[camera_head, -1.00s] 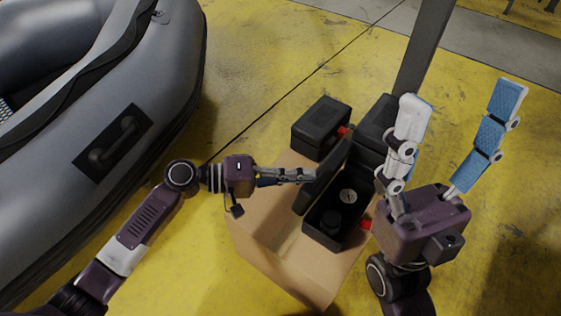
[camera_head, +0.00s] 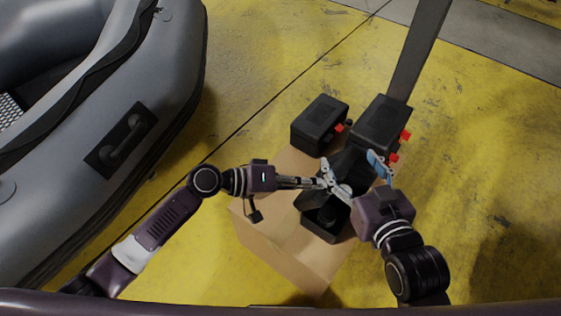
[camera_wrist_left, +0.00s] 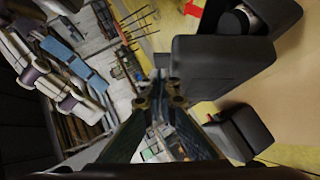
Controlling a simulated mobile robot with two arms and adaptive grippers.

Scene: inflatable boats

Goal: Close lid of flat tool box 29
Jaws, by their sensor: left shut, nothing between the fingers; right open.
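The flat black tool box (camera_head: 311,222) sits on a cardboard carton, with a round dark item showing inside. Its lid (camera_head: 347,162) is raised and tilted, partly hidden by my grippers. The left wrist view shows the lid (camera_wrist_left: 222,68) large at upper right, with the open interior behind it. My left gripper (camera_head: 322,183) is shut and empty at the lid's left side; whether it touches is unclear. It also shows in the left wrist view (camera_wrist_left: 162,95). My right gripper (camera_head: 353,168) is open, its blue-padded fingers spread beside the lid.
Closed black cases stand behind the box, one at left (camera_head: 320,123) and one at right (camera_head: 381,124) with red latches. The cardboard carton (camera_head: 270,240) is beneath. A grey inflatable boat (camera_head: 70,140) fills the left. Yellow floor (camera_head: 490,180) is open at right.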

